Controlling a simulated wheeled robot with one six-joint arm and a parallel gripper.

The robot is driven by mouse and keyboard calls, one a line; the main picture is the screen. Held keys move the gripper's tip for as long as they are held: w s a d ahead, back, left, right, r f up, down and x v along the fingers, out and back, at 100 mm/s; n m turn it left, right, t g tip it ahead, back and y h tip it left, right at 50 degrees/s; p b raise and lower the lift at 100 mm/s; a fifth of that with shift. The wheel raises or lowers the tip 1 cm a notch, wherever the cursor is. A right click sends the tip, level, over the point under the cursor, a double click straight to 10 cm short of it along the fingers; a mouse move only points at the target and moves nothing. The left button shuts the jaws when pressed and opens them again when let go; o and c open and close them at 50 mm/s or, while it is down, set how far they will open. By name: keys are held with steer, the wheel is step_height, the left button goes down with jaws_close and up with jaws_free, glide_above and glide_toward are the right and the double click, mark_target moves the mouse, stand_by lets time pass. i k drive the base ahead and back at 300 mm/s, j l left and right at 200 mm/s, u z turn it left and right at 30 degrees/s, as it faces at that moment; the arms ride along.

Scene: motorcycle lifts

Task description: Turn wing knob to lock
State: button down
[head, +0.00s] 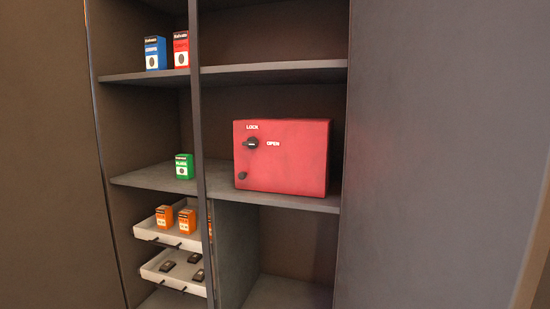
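A red box (305,160) stands on the middle shelf of a dark cabinet. A small black wing knob (251,143) sits on the upper left of its front face. The word LOCK is printed above the knob and OPEN to its right. The knob's wing looks roughly horizontal, with a pale mark on it, but it is too small to tell exactly where it points. A smaller round black knob (242,175) is lower on the same face. My gripper is not in view.
A vertical divider (201,120) stands left of the red box. A green carton (184,167) is on the left shelf, with blue (155,53) and red (181,50) cartons above. Two pale trays hold orange cartons and dark parts below. A grey panel (435,150) fills the right.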

mark_target(252, 143)
steer(key=i+j, duration=0.1)
steer(key=j, duration=0.35)
steer(key=i+j, duration=0.1)
steer(key=j, duration=0.3)
steer(key=i+j, duration=0.1)
steer(key=j, duration=0.75)
steer(key=i+z, duration=0.05)
steer(key=i, duration=0.05)
